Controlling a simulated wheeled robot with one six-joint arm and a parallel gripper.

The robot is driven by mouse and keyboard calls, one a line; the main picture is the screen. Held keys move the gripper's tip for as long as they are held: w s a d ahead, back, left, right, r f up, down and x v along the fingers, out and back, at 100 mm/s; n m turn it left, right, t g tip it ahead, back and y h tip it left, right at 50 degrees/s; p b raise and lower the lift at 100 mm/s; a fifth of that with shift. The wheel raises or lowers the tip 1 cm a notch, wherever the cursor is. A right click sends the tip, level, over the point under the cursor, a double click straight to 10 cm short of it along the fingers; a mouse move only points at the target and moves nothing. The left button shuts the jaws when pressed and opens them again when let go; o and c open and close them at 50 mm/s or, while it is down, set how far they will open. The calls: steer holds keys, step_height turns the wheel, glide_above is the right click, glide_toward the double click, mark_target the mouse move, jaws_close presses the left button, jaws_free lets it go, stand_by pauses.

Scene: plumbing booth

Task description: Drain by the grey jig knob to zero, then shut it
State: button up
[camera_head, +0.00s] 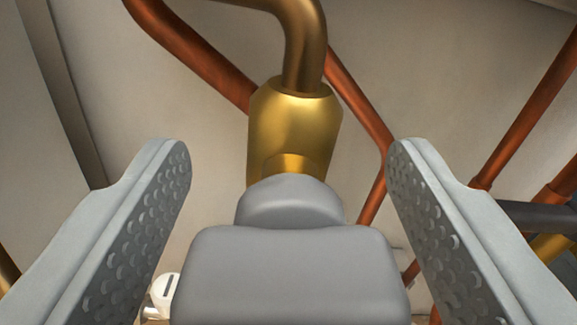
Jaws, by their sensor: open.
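The grey jig knob (290,275) fills the lower middle of the view, with a rounded hub and a wide block-like body. It sits on a brass valve body (292,125) with a bent brass spout or pipe rising from it. My gripper (287,190) is open, with one textured finger on each side of the knob. A gap shows between each finger and the knob, so neither finger touches it in this view.
Copper pipes (190,55) run diagonally behind the brass body, and more copper pipes (530,105) stand at the right. A dark grey bar (540,218) lies at the right edge. A pale wall is behind.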

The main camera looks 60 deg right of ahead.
steer(key=c, duration=1)
steer(key=shift+m, duration=0.9)
steer(key=o, duration=1)
steer(key=shift+s+a, duration=0.1)
steer(key=v, duration=1.7)
